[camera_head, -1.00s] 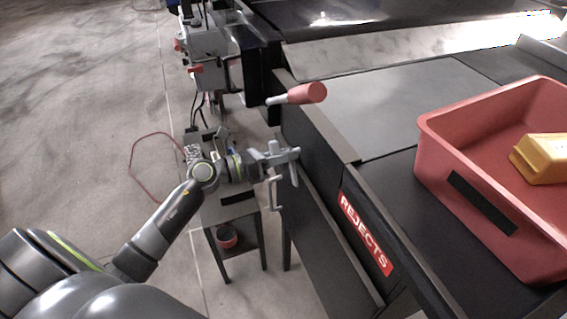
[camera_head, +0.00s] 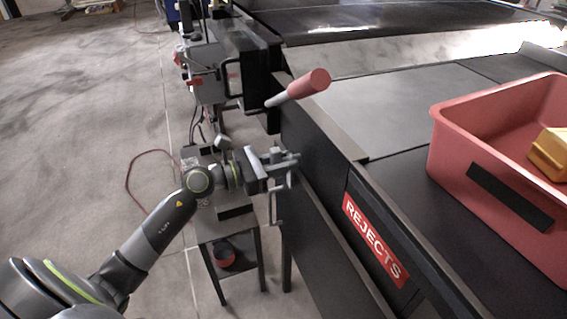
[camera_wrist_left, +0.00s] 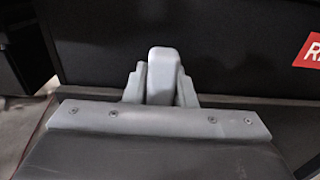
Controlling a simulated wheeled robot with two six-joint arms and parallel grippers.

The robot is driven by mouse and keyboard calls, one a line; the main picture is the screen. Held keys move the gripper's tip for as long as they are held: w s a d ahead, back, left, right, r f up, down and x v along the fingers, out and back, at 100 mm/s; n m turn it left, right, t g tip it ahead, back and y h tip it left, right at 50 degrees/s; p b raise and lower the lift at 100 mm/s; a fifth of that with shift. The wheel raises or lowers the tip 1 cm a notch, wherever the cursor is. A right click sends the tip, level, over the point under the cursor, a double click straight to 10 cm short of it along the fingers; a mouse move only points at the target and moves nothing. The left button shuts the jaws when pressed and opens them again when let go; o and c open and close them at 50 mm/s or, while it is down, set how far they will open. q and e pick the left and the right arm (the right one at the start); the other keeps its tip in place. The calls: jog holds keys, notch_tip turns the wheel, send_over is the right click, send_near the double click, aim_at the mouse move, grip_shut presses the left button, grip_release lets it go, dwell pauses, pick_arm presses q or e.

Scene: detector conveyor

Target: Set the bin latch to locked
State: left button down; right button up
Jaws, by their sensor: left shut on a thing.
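The bin latch (camera_wrist_left: 163,72) shows in the left wrist view as a grey upright block in front of a dark panel. My left gripper (camera_wrist_left: 160,92) is shut on it, one grey finger on each side. In the head view my left gripper (camera_head: 279,160) is at the dark side panel, left of the red REJECTS label (camera_head: 374,240). The latch is small there and partly hidden by the fingers, so its setting cannot be told. My right gripper is not in view.
A lever with a red grip (camera_head: 302,86) sticks out above my gripper. A grey pull handle (camera_head: 278,207) is just below it. A red tray (camera_head: 450,160) with a yellow object (camera_head: 548,155) stands on the right. A small dark stand (camera_head: 233,232) is below my arm.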

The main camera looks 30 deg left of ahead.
pick_arm(q)
jog(key=shift+f, duration=0.1)
jog(key=c, duration=1.3)
grip_release()
jog(key=shift+s+a, duration=0.1)
